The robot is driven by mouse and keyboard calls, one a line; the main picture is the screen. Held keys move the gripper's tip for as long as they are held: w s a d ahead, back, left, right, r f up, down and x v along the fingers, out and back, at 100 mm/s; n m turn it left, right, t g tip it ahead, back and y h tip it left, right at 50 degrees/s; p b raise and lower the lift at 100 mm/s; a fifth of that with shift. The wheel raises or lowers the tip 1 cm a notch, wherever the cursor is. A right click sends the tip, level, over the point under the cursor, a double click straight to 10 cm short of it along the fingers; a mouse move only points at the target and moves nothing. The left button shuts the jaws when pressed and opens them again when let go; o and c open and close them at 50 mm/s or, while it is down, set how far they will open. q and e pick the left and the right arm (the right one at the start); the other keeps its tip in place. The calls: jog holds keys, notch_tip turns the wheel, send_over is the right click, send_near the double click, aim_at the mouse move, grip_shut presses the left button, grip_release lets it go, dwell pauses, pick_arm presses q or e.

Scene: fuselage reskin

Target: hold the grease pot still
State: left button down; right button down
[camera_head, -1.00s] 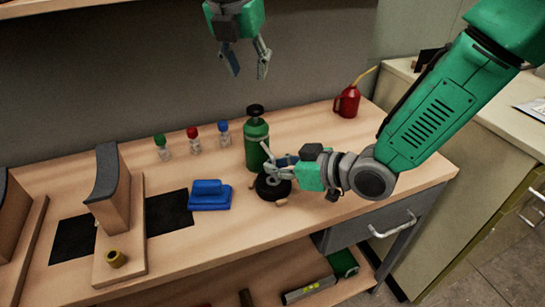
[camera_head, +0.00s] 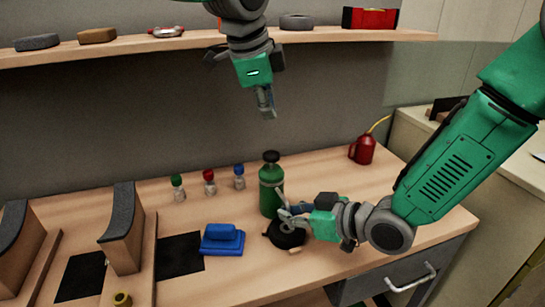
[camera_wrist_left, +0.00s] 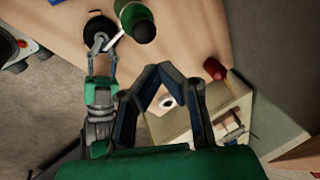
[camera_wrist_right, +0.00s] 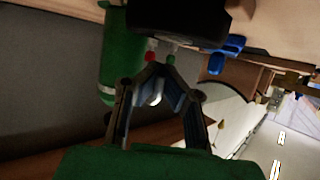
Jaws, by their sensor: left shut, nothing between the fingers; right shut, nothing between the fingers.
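A round black pot (camera_head: 286,236), which looks like the grease pot, stands on the workbench in front of the green bottle (camera_head: 271,190). My right gripper (camera_head: 284,214) is shut with its fingertips at the pot's upper side in the head view; whether they touch it is unclear. The pot also shows at the top of the left wrist view (camera_wrist_left: 99,29), and as a dark shape at the top of the right wrist view (camera_wrist_right: 180,18). My left gripper (camera_head: 267,106) is shut and empty, raised above the bench in front of the back wall.
Three small bottles with green, red and blue caps (camera_head: 239,177) stand behind a blue block-like item (camera_head: 222,239). A red oil can (camera_head: 363,150) is at the back right. A shelf (camera_head: 330,37) runs above. Curved-top stands (camera_head: 124,230) occupy the left.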

aim_at(272, 152)
pick_arm(q)
jog(key=shift+w+d+f+n+h, duration=0.1)
jog(key=shift+w+f+n, duration=0.1)
jog(key=shift+f+n, duration=1.15)
jog(key=shift+w+f+n+h, duration=0.15)
jog(key=shift+f+n, duration=0.55)
jog(key=shift+n, duration=1.35)
jog(key=shift+w+d+f+n+h, duration=0.1)
jog(key=shift+w+f+n, duration=0.15)
jog(key=shift+f+n, duration=1.1)
jog(key=shift+r+n, duration=0.25)
jog(key=shift+n, duration=0.1)
jog(key=shift+f, duration=1.4)
jog(key=shift+r, duration=1.55)
jog(key=shift+f, duration=0.1)
